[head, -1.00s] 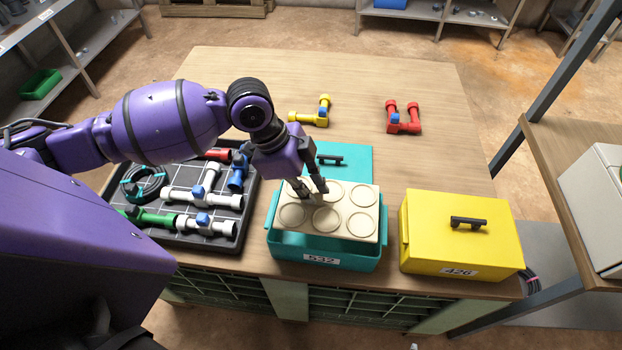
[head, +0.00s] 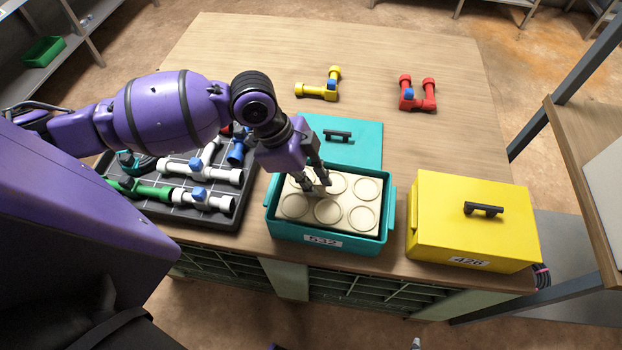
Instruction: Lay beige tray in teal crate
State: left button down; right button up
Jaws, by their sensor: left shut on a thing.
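The beige tray (head: 344,198) has several round recesses and sits level inside the walls of the teal crate (head: 318,239). Whether it rests on the crate's bottom I cannot tell. The crate carries the label 532 and stands open near the table's front edge. My left gripper (head: 318,189) reaches down into the crate from the upper left and is shut on the tray near its middle. The fingertips partly hide the recesses there. My right gripper is not in view.
The teal lid (head: 360,150) lies flat behind the crate. A closed yellow box (head: 460,225) stands to the right. A dark tray (head: 165,208) with pipe fittings lies to the left. Yellow (head: 314,90) and red fittings (head: 418,104) lie farther back, with clear table around them.

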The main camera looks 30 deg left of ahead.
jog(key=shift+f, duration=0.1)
pick_arm(q)
jog(key=c, duration=1.9)
grip_release()
jog(key=shift+o, duration=0.7)
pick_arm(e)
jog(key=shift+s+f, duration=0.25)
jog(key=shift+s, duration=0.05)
pick_arm(q)
jog(key=o, duration=0.5)
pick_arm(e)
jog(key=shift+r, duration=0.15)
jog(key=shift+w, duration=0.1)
